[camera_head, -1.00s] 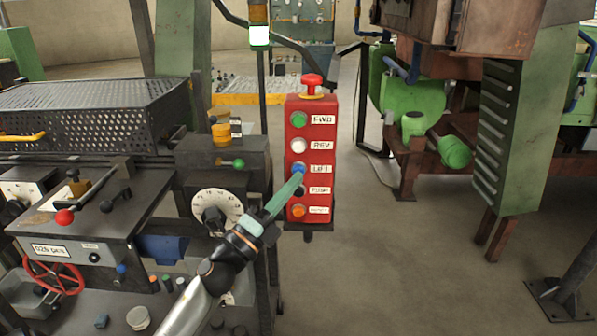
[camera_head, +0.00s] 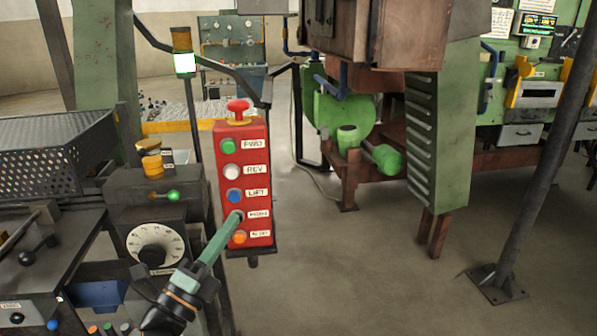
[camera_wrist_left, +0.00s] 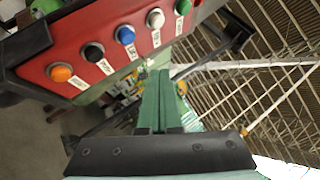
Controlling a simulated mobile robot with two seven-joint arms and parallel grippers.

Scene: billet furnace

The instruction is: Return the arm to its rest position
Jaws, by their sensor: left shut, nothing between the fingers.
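My left gripper (camera_head: 236,219) comes in from the lower left in the head view. Its green fingers (camera_wrist_left: 160,85) are shut with nothing between them. The fingertips show in front of the red control box (camera_head: 262,215), near its black button and the orange button (camera_head: 239,237); I cannot tell whether they touch it. The box also has a green button (camera_head: 228,146), a white button (camera_head: 232,172), a blue button (camera_head: 234,196) and a red mushroom button (camera_head: 238,108) on top. In the left wrist view the red box (camera_wrist_left: 95,45) lies up and left of the fingers. My right gripper is not in view.
A grey machine with a dial (camera_head: 155,247) and a perforated cover (camera_head: 60,150) stands on the left. A green louvred column (camera_head: 437,140) and green motor (camera_head: 380,157) stand behind right. A dark post (camera_head: 540,170) stands far right. The floor (camera_head: 370,270) between is clear.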

